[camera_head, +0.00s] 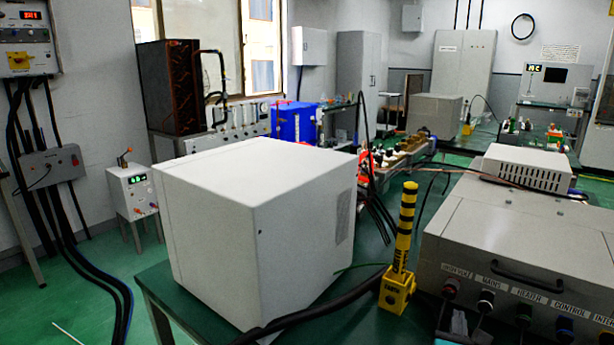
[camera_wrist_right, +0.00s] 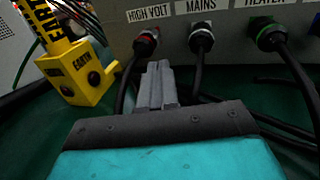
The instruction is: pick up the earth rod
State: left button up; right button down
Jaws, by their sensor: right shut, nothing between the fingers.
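The earth rod (camera_head: 405,228) is a yellow rod with black bands and dark lettering. It stands upright in a yellow block holder (camera_head: 396,291) on the green table, left of the grey panel box. In the right wrist view the rod (camera_wrist_right: 55,22) is cut off at the top left, and its holder (camera_wrist_right: 85,78) is marked EARTH. My right gripper (camera_head: 459,322) is low at the bottom edge of the head view, right of the holder and in front of the panel box. Its fingers (camera_wrist_right: 157,82) are shut and empty, apart from the rod. My left gripper is not in view.
A grey panel box (camera_head: 520,235) with labelled sockets and cables stands right of the rod. A large white box (camera_head: 255,225) stands left of it. Thick black cables (camera_head: 335,302) run over the table (camera_head: 375,325) beside the holder. More cables hang near my right fingers.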

aim_at(409, 189)
jog(key=k+j, duration=0.3)
jog(key=k, duration=0.15)
jog(key=k+j, duration=0.3)
jog(key=k, duration=0.15)
